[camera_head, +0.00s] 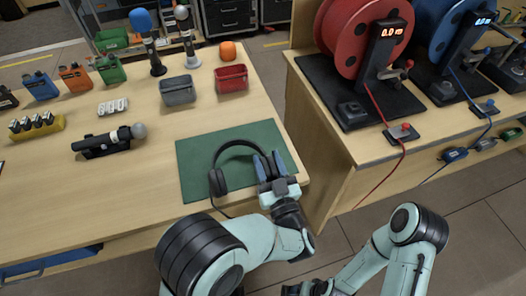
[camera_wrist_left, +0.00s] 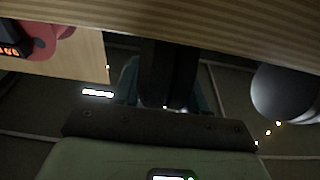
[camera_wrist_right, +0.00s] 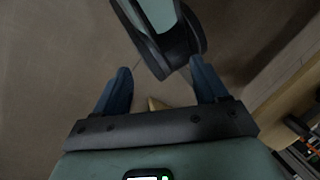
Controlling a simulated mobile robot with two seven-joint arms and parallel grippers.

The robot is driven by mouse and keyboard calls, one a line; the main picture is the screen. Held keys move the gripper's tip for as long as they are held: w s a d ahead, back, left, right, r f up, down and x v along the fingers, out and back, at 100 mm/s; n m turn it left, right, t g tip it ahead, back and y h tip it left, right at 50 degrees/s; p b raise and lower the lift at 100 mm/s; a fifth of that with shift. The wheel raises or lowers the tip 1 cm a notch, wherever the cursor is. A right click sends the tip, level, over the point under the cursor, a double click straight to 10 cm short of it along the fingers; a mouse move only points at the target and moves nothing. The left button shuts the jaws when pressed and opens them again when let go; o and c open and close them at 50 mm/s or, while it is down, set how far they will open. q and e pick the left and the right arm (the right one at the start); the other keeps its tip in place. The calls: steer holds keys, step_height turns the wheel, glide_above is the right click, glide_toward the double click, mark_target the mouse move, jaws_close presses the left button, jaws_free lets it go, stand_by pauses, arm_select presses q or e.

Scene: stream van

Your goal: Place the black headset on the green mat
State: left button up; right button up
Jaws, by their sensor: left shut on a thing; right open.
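The black headset (camera_head: 240,146) is over the green mat (camera_head: 200,160) near the table's front right corner. Its left ear cup (camera_head: 217,182) is at the mat's front edge, and a cable trails down from it. My left gripper (camera_head: 270,168) is shut on the headset at its right ear cup. I cannot tell whether the headset touches the mat. The left wrist view is dark, with a dark part of the headset (camera_wrist_left: 170,75) between the fingers. My right gripper is open and empty in the right wrist view (camera_wrist_right: 160,90), low beside the table.
A grey bin (camera_head: 178,92) and a red bin (camera_head: 231,79) stand behind the mat. A microphone (camera_head: 112,138) lies in a black holder to the left. Red and blue cable reels stand on the right-hand table (camera_head: 330,115), across a gap.

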mark_target(264, 156)
arm_select(q)
steer(key=x, duration=0.3)
steer(key=shift+w+a+f, duration=0.15)
steer(key=shift+w+f, duration=0.1)
steer(key=shift+f, duration=0.05)
steer(key=shift+w+f+b, duration=0.15)
steer(key=shift+w+b, duration=0.05)
steer(key=shift+b, duration=0.1)
steer(key=shift+f, duration=0.1)
steer(key=o, duration=1.2)
steer(key=shift+c, duration=0.2)
steer(key=shift+s, duration=0.1)
arm_select(e)
steer(key=shift+w+d+f+t, duration=0.3)
steer(key=shift+w+f, duration=0.2)
steer(key=shift+w, duration=0.15)
arm_select(q)
steer(key=v, duration=1.2)
steer(key=shift+p, duration=0.35)
arm_select(e)
steer(key=shift+s+a+r, duration=0.3)
steer(key=shift+s+r, duration=0.15)
steer(key=shift+s, duration=0.15)
